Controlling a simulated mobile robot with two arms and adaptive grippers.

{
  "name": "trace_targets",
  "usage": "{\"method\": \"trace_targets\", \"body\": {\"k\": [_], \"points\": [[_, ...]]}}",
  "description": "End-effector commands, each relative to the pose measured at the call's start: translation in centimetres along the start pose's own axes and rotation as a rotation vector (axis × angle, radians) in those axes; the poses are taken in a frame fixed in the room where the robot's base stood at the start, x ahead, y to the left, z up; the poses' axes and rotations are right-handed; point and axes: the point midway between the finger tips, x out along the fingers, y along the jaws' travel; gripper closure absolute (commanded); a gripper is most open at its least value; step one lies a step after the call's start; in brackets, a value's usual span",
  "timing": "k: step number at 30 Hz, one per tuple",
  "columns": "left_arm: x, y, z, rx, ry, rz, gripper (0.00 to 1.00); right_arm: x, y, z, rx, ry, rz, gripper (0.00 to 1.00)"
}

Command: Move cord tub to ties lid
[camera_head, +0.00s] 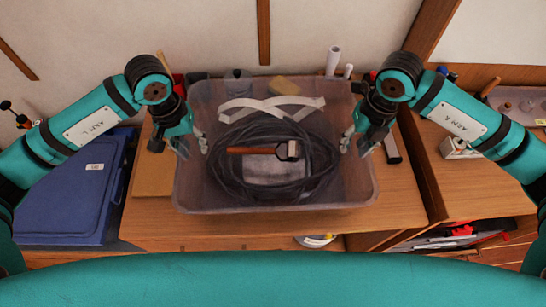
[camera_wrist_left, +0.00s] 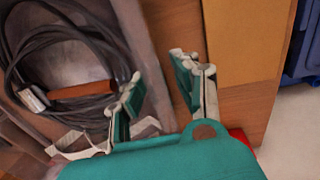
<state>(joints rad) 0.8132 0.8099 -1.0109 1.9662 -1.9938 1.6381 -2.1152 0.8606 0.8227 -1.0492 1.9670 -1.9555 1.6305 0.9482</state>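The cord tub (camera_head: 190,188) is a clear grey bin on the wooden counter, holding a coiled black cable (camera_head: 228,180), a wooden-handled hammer (camera_head: 262,150) and white strips. My left gripper (camera_head: 193,147) is at its left wall. In the left wrist view, the left fingers (camera_wrist_left: 162,88) are apart, one on each side of the tub wall (camera_wrist_left: 150,60). My right gripper (camera_head: 359,146) is at the right wall, fingers apart, apparently astride the rim. A blue lidded box (camera_head: 70,195) stands lower left; its small label is unreadable, so I cannot tell whether its lid is the ties lid.
A brown board (camera_head: 153,170) lies between the tub and the blue box. White rolls (camera_head: 333,62) and a dark pot stand behind the tub. A small white box (camera_head: 460,148) and a tray are on the right. An open shelf with tools is lower right.

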Motion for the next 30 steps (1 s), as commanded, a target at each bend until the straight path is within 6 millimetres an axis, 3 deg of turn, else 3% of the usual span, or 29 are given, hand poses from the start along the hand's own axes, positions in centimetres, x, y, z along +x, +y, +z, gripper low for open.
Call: {"method": "trace_targets", "body": {"k": [4,14,21,30], "points": [[1.01,0.00,0.02,0.000,-0.001,-0.001,0.70,0.99,-0.02,-0.03,0.000,0.001,-0.001,0.70],[1.21,-0.01,0.02,0.000,0.000,-0.001,0.70,1.19,0.00,-0.01,-0.001,0.000,0.000,0.70],[1.18,-0.01,0.01,0.000,0.000,-0.001,1.00,1.16,0.01,-0.01,-0.001,0.000,0.000,1.00],[1.17,-0.03,0.00,0.000,0.000,-0.001,1.00,1.14,0.00,0.00,-0.001,0.000,0.000,1.00]]}}
